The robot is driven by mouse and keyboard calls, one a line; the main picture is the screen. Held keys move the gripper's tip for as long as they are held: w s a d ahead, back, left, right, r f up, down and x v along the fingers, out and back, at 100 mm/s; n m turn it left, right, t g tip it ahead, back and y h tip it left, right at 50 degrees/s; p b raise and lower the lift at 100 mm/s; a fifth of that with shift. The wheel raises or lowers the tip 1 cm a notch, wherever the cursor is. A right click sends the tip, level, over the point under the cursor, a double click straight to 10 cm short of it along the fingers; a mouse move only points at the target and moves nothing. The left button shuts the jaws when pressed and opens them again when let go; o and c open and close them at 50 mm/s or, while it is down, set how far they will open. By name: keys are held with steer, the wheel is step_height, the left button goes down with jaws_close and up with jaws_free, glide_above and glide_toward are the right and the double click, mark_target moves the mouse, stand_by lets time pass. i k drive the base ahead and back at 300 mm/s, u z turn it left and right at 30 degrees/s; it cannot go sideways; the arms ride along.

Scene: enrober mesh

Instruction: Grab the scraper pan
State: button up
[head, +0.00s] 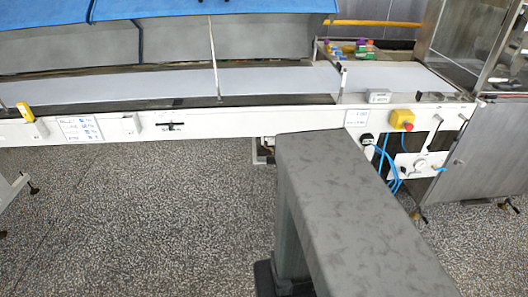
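I cannot make out a scraper pan in the head view. My gripper is not in view. A long white-framed machine with a pale conveyor belt (275,80) runs across the upper part of the picture. Its frame may hide what lies under or behind it. A small group of coloured items (350,47) sits behind the belt at the upper right, too small to name.
Blue covers (205,8) hang over the machine at the top. A yellow box with a red button (402,120), a gauge panel (421,164) and blue hoses (387,165) are at the right. A steel cabinet (500,160) stands far right.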

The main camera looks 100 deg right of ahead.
mark_target(263, 153)
steer(key=z, duration=4.8)
steer(key=i, duration=0.1)
steer(key=u, duration=2.9)
steer(key=i, duration=0.6)
steer(key=z, duration=0.1)
steer(key=k, duration=0.55)
steer(key=z, duration=0.05)
